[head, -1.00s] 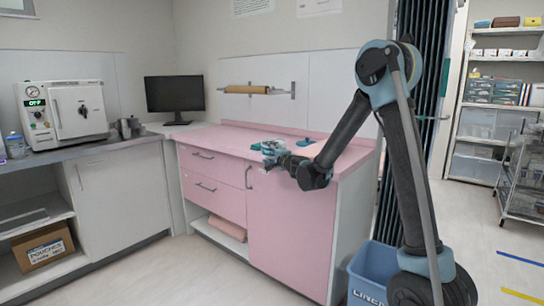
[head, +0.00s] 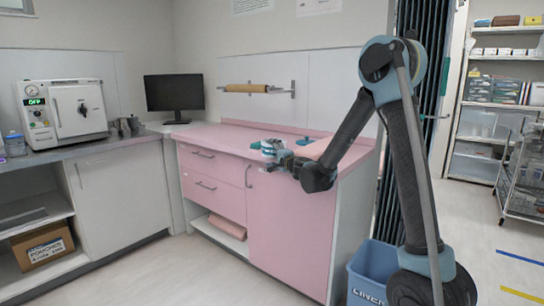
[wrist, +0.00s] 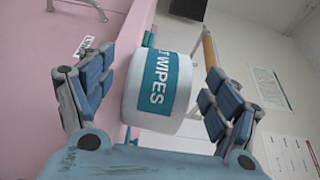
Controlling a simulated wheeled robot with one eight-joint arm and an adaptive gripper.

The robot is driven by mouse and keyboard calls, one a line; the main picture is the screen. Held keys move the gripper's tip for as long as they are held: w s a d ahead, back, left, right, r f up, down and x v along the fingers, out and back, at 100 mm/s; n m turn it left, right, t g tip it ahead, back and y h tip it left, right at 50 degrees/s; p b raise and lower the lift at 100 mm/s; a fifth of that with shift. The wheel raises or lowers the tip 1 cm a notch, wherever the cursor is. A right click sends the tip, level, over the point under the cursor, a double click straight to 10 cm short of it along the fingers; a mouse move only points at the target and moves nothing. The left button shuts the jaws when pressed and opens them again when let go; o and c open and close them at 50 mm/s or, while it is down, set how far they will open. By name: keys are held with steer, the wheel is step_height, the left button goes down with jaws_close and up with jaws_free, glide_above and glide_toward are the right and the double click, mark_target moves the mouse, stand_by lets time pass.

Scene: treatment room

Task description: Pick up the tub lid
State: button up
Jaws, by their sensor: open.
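A white wipes tub (wrist: 155,90) with a teal label reading "WIPES" shows in the wrist view, between the two spread fingers of my gripper (wrist: 160,76). There is a gap on each side, wider on the left. In the head view the tub (head: 269,146) is small, near the front edge of the pink counter, with my gripper (head: 277,156) close in front of it. My gripper is open and holds nothing. The white band at the tub's right end in the wrist view faces away from the counter; I cannot make out a separate lid edge.
The pink counter (head: 221,138) has drawers below and bare surface to the left. A monitor (head: 174,93) and a steriliser (head: 64,112) stand farther left. A paper roll holder (head: 246,88) is on the wall behind. A blue linen bin (head: 372,270) stands on the floor.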

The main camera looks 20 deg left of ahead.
steer(key=s+d+r+n+g, duration=0.15)
steer(key=s+d+n, duration=0.25)
steer(key=s+d, duration=1.1)
steer(key=s+d+f+n+g+h, duration=0.1)
steer(key=s+d+f+g+h, duration=0.2)
steer(key=s+d, duration=0.5)
steer(key=s+d+f+n+g+h, duration=0.2)
steer(key=s+d+f+h, duration=0.3)
steer(key=d, duration=1.1)
steer(key=s+d+f+n+g+h, duration=0.2)
steer(key=s+d+f, duration=0.6)
steer(key=s+d, duration=0.4)
steer(key=s+g+h, duration=0.1)
steer(key=h, duration=0.1)
steer(key=shift+d+f+g+h, duration=0.15)
steer(key=shift+f+g+h, duration=0.15)
steer(key=shift+g+h, duration=0.1)
steer(key=shift+s+d, duration=0.25)
steer(key=shift+s, duration=0.1)
steer(key=c, duration=0.4)
steer(key=shift+d+f, duration=0.1)
steer(key=c, duration=0.5)
steer(key=shift+c, duration=1.3)
